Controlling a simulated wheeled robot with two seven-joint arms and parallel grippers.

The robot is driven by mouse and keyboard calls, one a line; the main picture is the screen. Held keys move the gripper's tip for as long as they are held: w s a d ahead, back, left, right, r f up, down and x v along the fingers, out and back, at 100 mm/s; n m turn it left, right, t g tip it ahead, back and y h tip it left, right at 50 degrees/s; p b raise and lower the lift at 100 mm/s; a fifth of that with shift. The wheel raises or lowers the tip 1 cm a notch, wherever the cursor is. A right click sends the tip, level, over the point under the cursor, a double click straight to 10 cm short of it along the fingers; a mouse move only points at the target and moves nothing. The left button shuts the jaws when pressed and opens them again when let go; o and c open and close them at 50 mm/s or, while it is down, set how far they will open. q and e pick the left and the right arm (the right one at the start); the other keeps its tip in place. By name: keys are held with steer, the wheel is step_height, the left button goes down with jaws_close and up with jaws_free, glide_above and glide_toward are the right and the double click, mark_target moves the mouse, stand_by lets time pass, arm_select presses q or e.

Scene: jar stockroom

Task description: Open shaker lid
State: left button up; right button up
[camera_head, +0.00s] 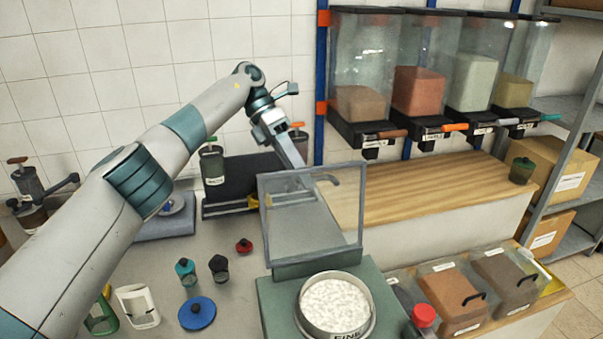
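The shaker (268,300) is a grey-green box at the bottom centre. A round metal sieve marked "FINE" (352,334), filled with white grains, sits on it. Its lid (361,215) is a clear panel in a grey frame, standing raised at the back of the shaker and leaving the sieve uncovered. A grey curved handle (327,179) shows near the lid's top edge. My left gripper (298,163) points down at the lid's top edge, left of the handle. Its fingers look close together, but I cannot tell whether they touch the lid. My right gripper is out of view.
Small jars and a blue disc (197,313) lie on the counter left of the shaker. A black stand (240,180) is behind. Bins with a red-capped jar (424,316) are at right. Dispensers (360,80) hang above a wooden shelf (420,190).

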arm_select(q)
steer(key=shift+w+d+r, duration=0.1)
steer(key=shift+r, duration=0.15)
stand_by(0.8)
steer(key=shift+r, duration=0.1)
